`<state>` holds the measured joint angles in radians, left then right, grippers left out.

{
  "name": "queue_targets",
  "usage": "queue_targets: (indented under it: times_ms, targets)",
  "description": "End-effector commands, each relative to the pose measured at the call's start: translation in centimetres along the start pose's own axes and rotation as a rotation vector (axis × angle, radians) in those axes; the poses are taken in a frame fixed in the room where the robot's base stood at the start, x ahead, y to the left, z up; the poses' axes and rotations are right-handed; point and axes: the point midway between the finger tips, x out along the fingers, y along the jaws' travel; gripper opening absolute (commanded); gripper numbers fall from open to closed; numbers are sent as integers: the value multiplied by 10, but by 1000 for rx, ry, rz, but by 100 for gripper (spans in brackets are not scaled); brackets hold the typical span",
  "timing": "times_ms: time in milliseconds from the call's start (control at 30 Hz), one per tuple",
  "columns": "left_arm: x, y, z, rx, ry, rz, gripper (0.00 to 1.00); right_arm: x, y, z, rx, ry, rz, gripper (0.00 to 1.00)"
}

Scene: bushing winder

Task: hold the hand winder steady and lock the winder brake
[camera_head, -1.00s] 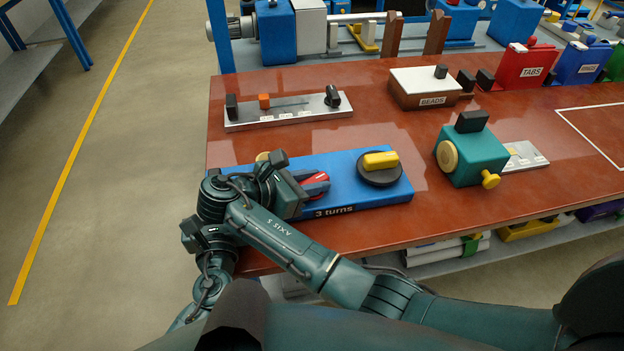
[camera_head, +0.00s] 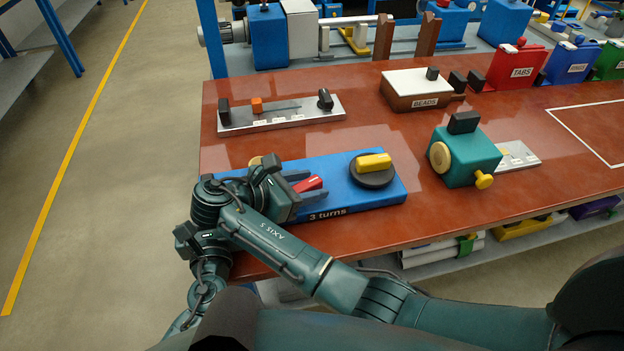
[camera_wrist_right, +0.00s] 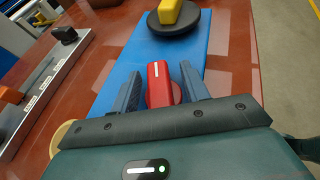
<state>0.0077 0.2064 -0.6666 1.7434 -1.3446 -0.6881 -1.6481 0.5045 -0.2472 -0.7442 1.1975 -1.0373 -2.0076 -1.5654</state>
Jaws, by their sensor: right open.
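The hand winder is a blue base (camera_head: 340,172) marked "3 turns", near the front left of the table. A black disc (camera_head: 373,177) with a yellow bar handle (camera_head: 374,162) sits on its right part. A red lever (camera_head: 308,184) with a white stripe is on its left part. My right gripper (camera_head: 298,182) is open at the red lever. In the right wrist view, the red lever (camera_wrist_right: 158,85) stands between the two separated fingers, with the blue base beneath. Whether a finger touches it I cannot tell. The lever's far end is partly hidden. My left gripper is not in view.
A teal device (camera_head: 465,158) with a yellow knob stands to the right. A grey slider plate (camera_head: 280,115) and a box marked "BEADS" (camera_head: 415,102) lie behind. Red table surface (camera_head: 420,215) is clear between the winder and the teal device.

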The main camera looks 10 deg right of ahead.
Motion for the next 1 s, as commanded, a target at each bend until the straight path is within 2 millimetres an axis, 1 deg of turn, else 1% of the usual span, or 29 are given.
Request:
queue_targets:
  times_ms: [300,467,667,1000]
  targets:
    - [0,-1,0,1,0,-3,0,0,0,0,-1,0,7,45]
    - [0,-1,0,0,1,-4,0,1,0,1,-23,-2,65,45]
    - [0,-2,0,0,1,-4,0,2,-1,0,-99,-1,242,45]
    - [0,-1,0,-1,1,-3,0,2,-1,1,-268,-4,645,45]
